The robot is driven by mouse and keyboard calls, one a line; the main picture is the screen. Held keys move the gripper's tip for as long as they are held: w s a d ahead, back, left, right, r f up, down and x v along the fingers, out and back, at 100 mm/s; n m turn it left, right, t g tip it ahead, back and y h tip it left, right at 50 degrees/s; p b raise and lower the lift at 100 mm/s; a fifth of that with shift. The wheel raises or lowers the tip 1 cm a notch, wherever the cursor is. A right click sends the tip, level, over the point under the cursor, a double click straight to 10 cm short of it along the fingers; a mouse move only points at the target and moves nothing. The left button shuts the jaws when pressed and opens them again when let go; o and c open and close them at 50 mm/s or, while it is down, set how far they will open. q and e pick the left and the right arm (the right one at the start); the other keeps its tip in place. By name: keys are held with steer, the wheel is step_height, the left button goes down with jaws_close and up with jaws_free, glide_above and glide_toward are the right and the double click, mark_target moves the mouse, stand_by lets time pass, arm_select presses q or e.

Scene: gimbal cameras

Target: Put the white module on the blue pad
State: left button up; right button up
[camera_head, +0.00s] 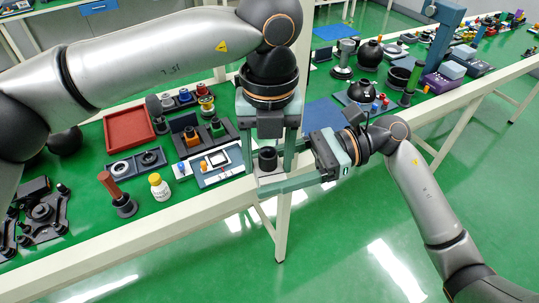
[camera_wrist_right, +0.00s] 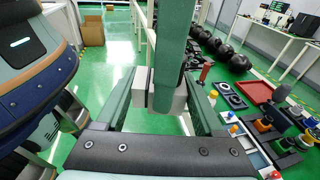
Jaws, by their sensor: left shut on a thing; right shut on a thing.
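The white module (camera_head: 268,179), a pale block with a dark round part on top, is held in the air at the table's front edge. My left gripper (camera_head: 268,160) reaches down from above and is shut on it. My right gripper (camera_head: 285,180) comes in from the right and is also shut on it. In the right wrist view the pale block (camera_wrist_right: 180,98) sits between the right fingers, partly hidden behind a green finger of the left gripper. A flat blue pad (camera_head: 318,114) lies on the table behind the right gripper, which partly covers its front.
A white-framed board (camera_head: 216,165) lies just left of the grippers. A red tray (camera_head: 129,129), a white bottle (camera_head: 159,189) and a red-handled tool (camera_head: 118,196) stand further left.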

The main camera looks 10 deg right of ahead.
arm_select(q)
steer(key=shift+s+d, duration=0.15)
steer(key=shift+d, duration=0.1)
jaws_close()
arm_select(e)
steer(key=shift+a, duration=0.15)
arm_select(q)
steer(key=shift+r, duration=0.1)
arm_select(e)
steer(key=o, duration=1.1)
arm_select(q)
steer(key=shift+a, duration=0.1)
arm_select(e)
steer(key=o, duration=0.4)
steer(key=shift+c, duration=0.2)
